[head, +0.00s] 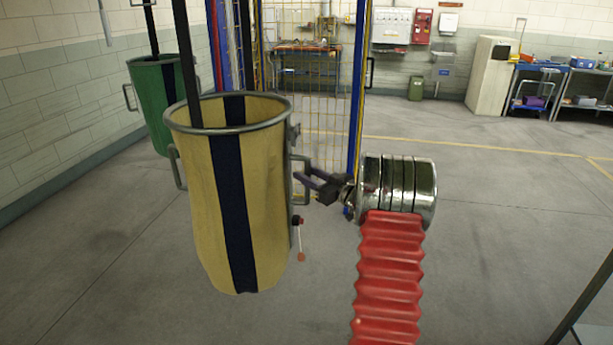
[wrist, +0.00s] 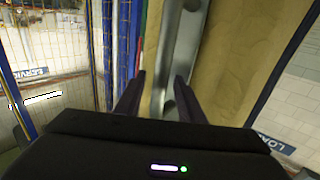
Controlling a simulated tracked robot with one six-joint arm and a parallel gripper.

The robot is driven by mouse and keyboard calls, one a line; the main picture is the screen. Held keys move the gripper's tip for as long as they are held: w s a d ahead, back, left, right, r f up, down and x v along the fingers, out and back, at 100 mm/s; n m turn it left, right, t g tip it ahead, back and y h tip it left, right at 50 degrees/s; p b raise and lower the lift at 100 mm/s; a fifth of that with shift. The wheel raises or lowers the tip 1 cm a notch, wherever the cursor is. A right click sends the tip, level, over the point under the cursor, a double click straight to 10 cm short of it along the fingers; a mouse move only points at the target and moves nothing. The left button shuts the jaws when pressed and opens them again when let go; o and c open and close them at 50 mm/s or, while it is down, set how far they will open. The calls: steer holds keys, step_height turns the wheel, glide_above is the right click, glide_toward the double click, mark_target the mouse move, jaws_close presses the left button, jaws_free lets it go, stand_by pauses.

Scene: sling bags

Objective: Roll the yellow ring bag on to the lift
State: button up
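The yellow ring bag (head: 205,190) hangs upright on dark straps at left of centre in the head view. It has a grey metal rim ring, a dark blue vertical stripe and metal side handles. My gripper (head: 303,173) is at the bag's right-hand handle (head: 291,190). In the wrist view, my gripper (wrist: 158,80) has its fingers apart, with a grey metal bar (wrist: 182,50) running between them. The bag's yellow cloth (wrist: 235,60) is close behind. Contact with the bar cannot be told. I cannot identify the lift for certain.
A green bag (head: 155,105) hangs behind at left. A yellow mesh screen (head: 305,100) with blue posts (head: 356,90) stands behind the yellow bag. A white cabinet (head: 490,75) and workbenches line the back. The floor (head: 500,220) at right is mostly clear.

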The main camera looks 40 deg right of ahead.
steer(key=shift+c, duration=0.4)
jaws_close()
